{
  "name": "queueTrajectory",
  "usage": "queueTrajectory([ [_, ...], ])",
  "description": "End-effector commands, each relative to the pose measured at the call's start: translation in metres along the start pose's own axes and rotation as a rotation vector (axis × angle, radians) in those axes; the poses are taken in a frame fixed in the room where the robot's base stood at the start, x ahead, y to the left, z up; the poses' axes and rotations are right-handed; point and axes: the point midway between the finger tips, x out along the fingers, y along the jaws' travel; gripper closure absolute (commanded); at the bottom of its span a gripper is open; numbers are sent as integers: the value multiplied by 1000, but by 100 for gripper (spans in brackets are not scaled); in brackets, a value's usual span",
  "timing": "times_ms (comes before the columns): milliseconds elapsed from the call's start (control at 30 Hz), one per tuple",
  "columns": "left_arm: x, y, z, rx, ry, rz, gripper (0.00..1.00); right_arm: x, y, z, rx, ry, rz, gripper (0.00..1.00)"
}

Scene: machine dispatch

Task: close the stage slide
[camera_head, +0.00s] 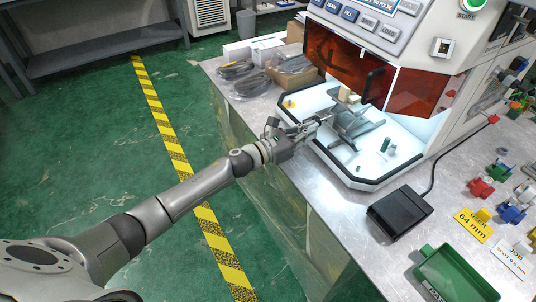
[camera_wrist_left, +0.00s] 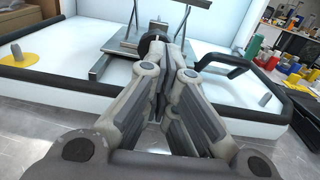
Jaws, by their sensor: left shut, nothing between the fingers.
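The stage slide (camera_head: 352,126) is a grey metal piece on the white, lit floor of the machine's work bay, below the orange-brown door. A small beige block (camera_head: 345,93) sits at its back. My left gripper (camera_head: 318,121) reaches over the bay's black front rim, its fingertips at the near side of the slide. In the left wrist view the fingers (camera_wrist_left: 160,62) are shut and empty. A round black knob (camera_wrist_left: 150,42) on the slide (camera_wrist_left: 118,50) is right at the fingertips; I cannot tell whether they touch. My right gripper is out of view.
The orange-brown door (camera_head: 350,70) is above the bay. A black pedal (camera_head: 400,212) with a cable lies on the metal table in front. A green tray (camera_head: 455,275) and several coloured parts lie to the right. Bagged cables (camera_head: 243,78) lie at the left.

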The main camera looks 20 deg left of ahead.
Motion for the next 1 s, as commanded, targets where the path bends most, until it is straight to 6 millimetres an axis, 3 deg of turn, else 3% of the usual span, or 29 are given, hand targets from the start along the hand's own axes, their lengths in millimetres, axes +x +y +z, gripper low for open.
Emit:
queueTrajectory([
  [100, 17, -1, -2, 0, -1, 0, 100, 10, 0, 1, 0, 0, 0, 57],
  [333, 32, -1, -1, -1, 0, 0, 100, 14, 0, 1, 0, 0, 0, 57],
  [833, 34, 0, 3, 0, -6, 1, 100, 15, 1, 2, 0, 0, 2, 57],
  [1000, 27, 10, 1, 2, -4, 2, 100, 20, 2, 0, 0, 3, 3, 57],
])
